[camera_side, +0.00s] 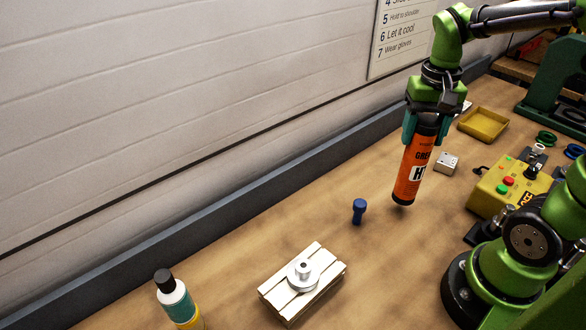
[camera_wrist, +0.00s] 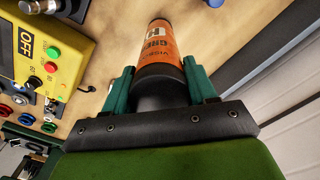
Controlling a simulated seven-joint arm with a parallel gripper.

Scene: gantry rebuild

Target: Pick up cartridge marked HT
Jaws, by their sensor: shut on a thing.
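The cartridge (camera_side: 413,171) is orange with a dark top and a white patch that reads H, its rest cut off by the curve. My gripper (camera_side: 423,127) is shut on its dark upper end. The cartridge hangs nearly upright, slightly tilted, with its lower end seemingly just above the bench; a small gap is hard to judge. In the wrist view the orange cartridge (camera_wrist: 160,48) points away between the two green fingers of my gripper (camera_wrist: 160,85).
A blue-handled item (camera_side: 359,211) and a small metal block (camera_side: 446,164) stand nearby. A yellow control box (camera_side: 500,188) and yellow tray (camera_side: 483,124) are to the right. A slatted wooden block with a metal part (camera_side: 302,280) and a bottle (camera_side: 176,301) are in front.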

